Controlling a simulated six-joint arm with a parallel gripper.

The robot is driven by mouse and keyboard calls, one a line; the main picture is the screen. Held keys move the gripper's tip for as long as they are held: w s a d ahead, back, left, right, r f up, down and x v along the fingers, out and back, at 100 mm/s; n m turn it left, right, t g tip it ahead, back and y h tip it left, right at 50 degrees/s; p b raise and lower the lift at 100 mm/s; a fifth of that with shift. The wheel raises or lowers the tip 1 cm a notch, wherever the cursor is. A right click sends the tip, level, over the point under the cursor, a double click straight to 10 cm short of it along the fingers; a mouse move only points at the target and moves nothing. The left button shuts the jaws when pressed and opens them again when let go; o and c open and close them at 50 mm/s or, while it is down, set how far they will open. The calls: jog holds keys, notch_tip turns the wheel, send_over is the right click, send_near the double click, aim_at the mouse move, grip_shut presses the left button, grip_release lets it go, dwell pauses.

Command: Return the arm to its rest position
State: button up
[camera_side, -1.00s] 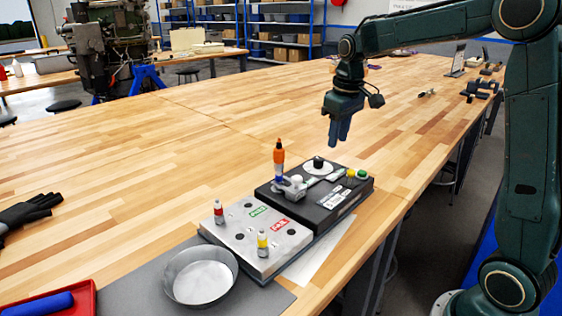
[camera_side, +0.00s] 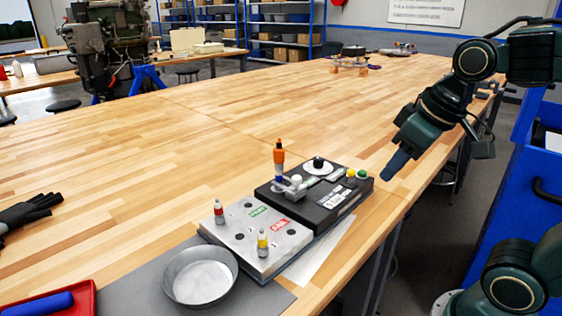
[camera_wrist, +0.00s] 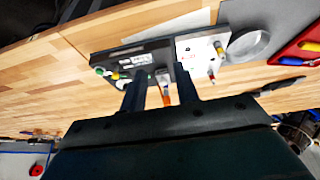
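My gripper (camera_side: 398,165) hangs in the air at the right, above the table's right edge, tilted down and to the left. In the wrist view my gripper (camera_wrist: 160,76) shows two dark fingers standing apart with nothing held between them. An orange-and-blue upright piece (camera_side: 279,158) stands on the black box (camera_side: 335,205). The orange piece (camera_wrist: 163,88) shows beyond the fingers in the wrist view, at a distance. The grey plate stand (camera_side: 240,236) carries a red-banded piece (camera_side: 219,212) and a yellow-banded piece (camera_side: 262,244), both upright.
A round metal bowl (camera_side: 200,278) sits on a grey mat at the front. A red tray (camera_side: 75,300) with a blue item and a black glove (camera_side: 28,213) lie at the left. The middle of the wooden table (camera_side: 210,140) is clear. A blue cabinet (camera_side: 540,190) stands at the right.

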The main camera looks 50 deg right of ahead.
jog(key=shift+t, duration=0.4)
jog(key=s, duration=0.1)
jog(key=s+a+f, duration=0.1)
jog(key=s, duration=0.1)
jog(key=s+f, duration=0.1)
jog(key=shift+s+a, duration=0.15)
jog(key=shift+s, duration=0.15)
jog(key=c, duration=0.7)
jog(key=w+m, duration=0.1)
jog(key=d+m, duration=0.1)
jog(key=m, duration=0.1)
jog(key=w+m, duration=0.1)
jog(key=shift+w+d+m, duration=0.3)
grip_shut()
jog(key=w+d+f+m+g+h, duration=0.2)
jog(key=w+d+m, duration=0.8)
jog(key=m, duration=1.1)
jog(key=shift+w+d+f, duration=0.2)
jog(key=shift+d+f, duration=0.25)
jog(key=shift+f, duration=0.15)
